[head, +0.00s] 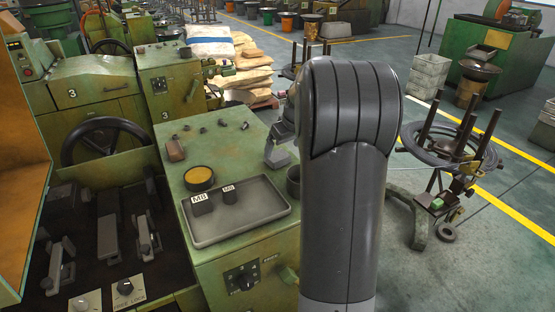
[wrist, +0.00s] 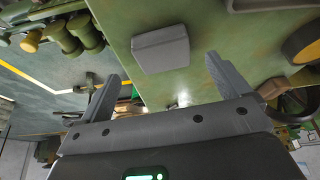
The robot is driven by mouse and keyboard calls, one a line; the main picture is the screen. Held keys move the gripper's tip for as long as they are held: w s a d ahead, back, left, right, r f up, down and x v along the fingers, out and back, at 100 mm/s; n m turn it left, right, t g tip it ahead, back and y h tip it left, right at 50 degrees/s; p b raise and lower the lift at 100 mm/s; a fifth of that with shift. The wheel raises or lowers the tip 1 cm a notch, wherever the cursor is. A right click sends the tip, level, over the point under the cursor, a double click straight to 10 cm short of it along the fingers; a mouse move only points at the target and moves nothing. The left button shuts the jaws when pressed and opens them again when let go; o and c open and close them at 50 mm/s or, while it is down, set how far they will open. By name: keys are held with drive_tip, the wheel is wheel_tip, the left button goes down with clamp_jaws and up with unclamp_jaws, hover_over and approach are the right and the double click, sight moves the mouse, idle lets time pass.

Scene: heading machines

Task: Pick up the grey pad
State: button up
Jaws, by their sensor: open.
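The grey pad (wrist: 160,48) is a plain block with rounded edges, lying on the green machine top near its edge in the wrist view. My gripper (wrist: 162,67) is open, its two fingers apart with nothing between them. The pad shows just past the fingertips, roughly in line with the gap; I see no contact. In the head view my gripper (head: 277,152) is over the right side of the machine top, partly hidden by my arm. A dark grey thing (head: 293,182) half hidden beside my arm may be the pad; I cannot tell.
A grey tray (head: 215,236) holding two dark labelled pieces lies on the machine top (head: 190,130). A yellow disc (head: 199,178), a brown block (head: 175,150) and several small dark parts lie nearby. A wheeled stand (head: 440,165) is on the floor to the right.

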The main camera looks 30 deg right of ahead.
sight(278, 156)
drive_tip(key=x, duration=0.5)
drive_tip(key=shift+a, duration=0.2)
drive_tip(key=shift+r, duration=0.1)
drive_tip(key=c, duration=1.1)
